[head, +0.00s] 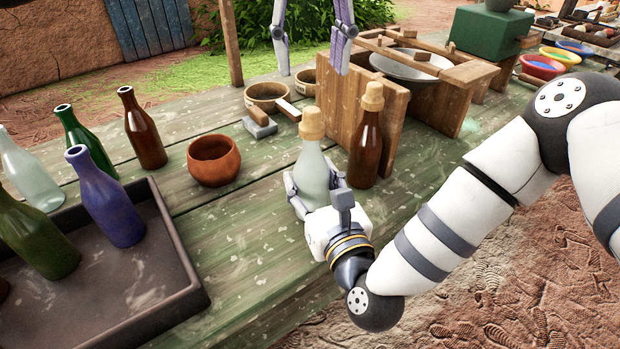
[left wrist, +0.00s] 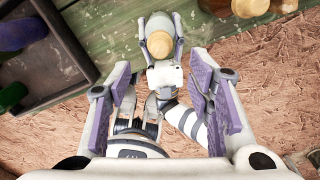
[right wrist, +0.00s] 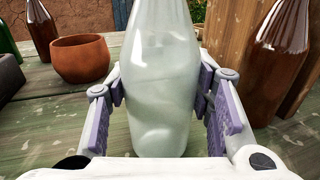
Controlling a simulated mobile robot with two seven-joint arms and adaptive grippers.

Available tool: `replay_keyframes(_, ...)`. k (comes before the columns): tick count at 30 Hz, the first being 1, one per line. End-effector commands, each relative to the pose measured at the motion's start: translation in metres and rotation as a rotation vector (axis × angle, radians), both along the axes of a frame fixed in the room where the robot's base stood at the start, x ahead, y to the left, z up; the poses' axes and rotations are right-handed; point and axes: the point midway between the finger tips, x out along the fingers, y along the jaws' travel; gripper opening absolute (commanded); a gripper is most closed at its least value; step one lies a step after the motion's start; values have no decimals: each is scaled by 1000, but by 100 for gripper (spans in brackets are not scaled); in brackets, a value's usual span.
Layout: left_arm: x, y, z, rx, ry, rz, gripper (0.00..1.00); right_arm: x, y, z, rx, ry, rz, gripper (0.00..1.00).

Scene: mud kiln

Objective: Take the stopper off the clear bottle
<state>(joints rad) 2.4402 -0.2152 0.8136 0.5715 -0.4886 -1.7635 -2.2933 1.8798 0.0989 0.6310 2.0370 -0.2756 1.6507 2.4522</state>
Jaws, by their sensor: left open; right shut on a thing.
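The clear bottle (head: 313,168) stands upright on the green plank table, with a tan stopper (head: 312,123) in its neck. My right gripper (head: 311,194) is shut around the bottle's body; the right wrist view shows a finger on each side of the glass (right wrist: 162,85). My left gripper (head: 314,72) hangs above, open and empty, its fingers pointing down. In the left wrist view the stopper (left wrist: 160,44) shows beyond the spread fingers, roughly centred between them and apart from them.
A brown stoppered bottle (head: 366,145) stands close on the right, before an upright wooden board (head: 346,115). A clay bowl (head: 213,160) sits to the left. A dark tray (head: 130,290) and several open bottles fill the left side. Bare table lies in front of the bowl.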

Motion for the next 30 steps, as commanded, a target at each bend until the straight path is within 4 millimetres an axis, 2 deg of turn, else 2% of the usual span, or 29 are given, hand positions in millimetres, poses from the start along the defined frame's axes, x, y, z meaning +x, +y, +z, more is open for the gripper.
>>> replay_keyframes(2,6,6,-2,-1,-17,34,52,0,0,0,0,0,0,0)
replay_keyframes(5,33,35,-12,-17,-97,199,52,0,0,0,0,0,0,0)
replay_keyframes(9,82,110,-45,-136,-274,596,52,0,0,0,0,0,0,0)
replay_keyframes(11,93,137,-63,-234,-327,758,52,0,0,0,0,0,0,0)
replay_keyframes(13,94,159,-83,-378,-351,929,52,0,0,0,0,1,0,0)
replay_keyframes(16,76,169,-108,-642,-299,1152,52,0,0,-1,0,1,0,0)
replay_keyframes(19,39,155,-118,-943,-130,1341,52,0,0,-1,0,1,0,0)
replay_keyframes(22,-5,129,-108,-1219,121,1475,52,0,0,-1,-1,2,0,0)
replay_keyframes(24,-33,114,-93,-1364,298,1531,52,0,0,-1,-1,2,0,0)
replay_keyframes(27,-58,101,-77,-1480,473,1564,52,0,0,-1,-1,2,0,0)
replay_keyframes(30,-67,96,-69,-1527,553,1576,52,0,0,-1,0,1,0,0)
